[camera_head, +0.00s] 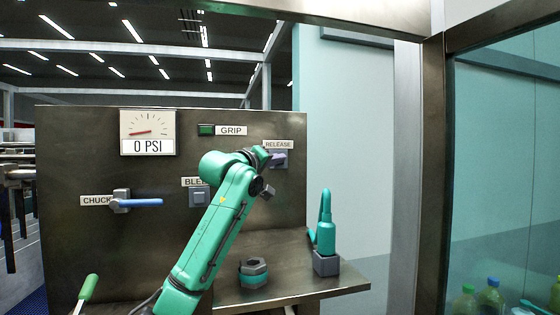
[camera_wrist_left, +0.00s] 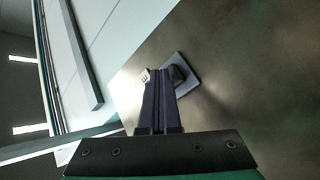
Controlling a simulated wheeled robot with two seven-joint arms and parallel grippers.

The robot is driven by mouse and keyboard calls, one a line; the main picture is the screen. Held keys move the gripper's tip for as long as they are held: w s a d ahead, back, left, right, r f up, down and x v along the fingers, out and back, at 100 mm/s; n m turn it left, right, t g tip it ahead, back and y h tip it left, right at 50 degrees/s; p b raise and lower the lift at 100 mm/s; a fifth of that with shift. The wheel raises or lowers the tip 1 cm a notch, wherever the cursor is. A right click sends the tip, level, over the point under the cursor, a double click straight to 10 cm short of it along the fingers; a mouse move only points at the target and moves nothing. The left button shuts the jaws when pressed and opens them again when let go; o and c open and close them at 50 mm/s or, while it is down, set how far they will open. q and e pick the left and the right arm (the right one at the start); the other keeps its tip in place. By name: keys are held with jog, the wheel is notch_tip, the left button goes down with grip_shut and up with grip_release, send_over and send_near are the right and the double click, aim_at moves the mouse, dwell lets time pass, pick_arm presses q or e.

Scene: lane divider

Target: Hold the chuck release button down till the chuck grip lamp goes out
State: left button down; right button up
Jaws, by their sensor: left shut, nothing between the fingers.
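The chuck release button's grey plate (camera_head: 284,165) sits on the metal panel under the RELEASE label (camera_head: 278,145). My left gripper (camera_head: 277,159) is shut and empty, with its fingertips at this button. In the left wrist view the dark shut fingers (camera_wrist_left: 161,84) lie over the button's square plate (camera_wrist_left: 188,78) and hide part of the button. I cannot tell whether the button is pressed in. The grip lamp (camera_head: 206,130) is a green rectangle beside the GRIP label (camera_head: 231,131); it looks dim green. My right gripper is not in view.
A gauge (camera_head: 148,132) reads 0 PSI. A blue-handled chuck lever (camera_head: 140,203) and a bleed button (camera_head: 199,197) are on the panel to the left. A hex-shaped part (camera_head: 254,272) and a teal tool on a grey block (camera_head: 326,263) stand on the shelf below.

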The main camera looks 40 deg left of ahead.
pick_arm(q)
jog(key=shift+s, duration=0.1)
dwell(0.8)
jog(key=shift+s+d+b, duration=0.4)
jog(key=shift+d+b, duration=0.15)
jog(key=shift+d, duration=0.1)
jog(key=s+d+b, duration=0.2)
jog(key=s+d, duration=0.1)
jog(key=shift+s+d+f, duration=0.1)
jog(key=shift+s+d, duration=0.1)
jog(key=shift+s, duration=0.05)
dwell(0.6)
